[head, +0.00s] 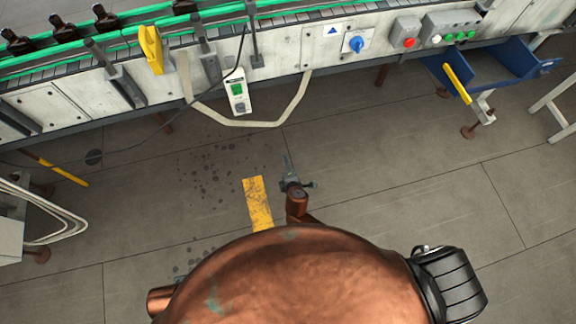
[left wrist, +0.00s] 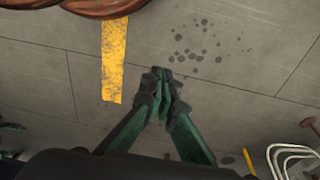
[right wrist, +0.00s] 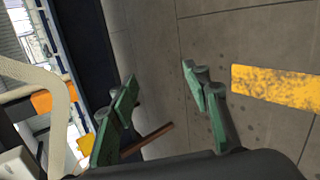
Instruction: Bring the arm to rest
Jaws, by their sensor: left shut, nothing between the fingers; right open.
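In the left wrist view my left gripper (left wrist: 162,80) has its fingers together with nothing between them, above the floor beside the yellow floor strip (left wrist: 113,60). In the right wrist view my right gripper (right wrist: 158,78) is open and empty, its fingers well apart above the floor. In the head view one small dark gripper (head: 290,178) on a copper link shows just right of the yellow floor strip (head: 257,203); I cannot tell which arm it belongs to. The other gripper is hidden there. Amber bottles (head: 62,25) stand on the conveyor (head: 205,42), away from that gripper.
The conveyor's side carries a yellow bracket (head: 151,48), a hanging switch box (head: 237,92) and control boxes (head: 405,32). A blue bin (head: 510,62) is at the right. White tubes (head: 45,208) curve at the left. The floor between is clear, with dark stains.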

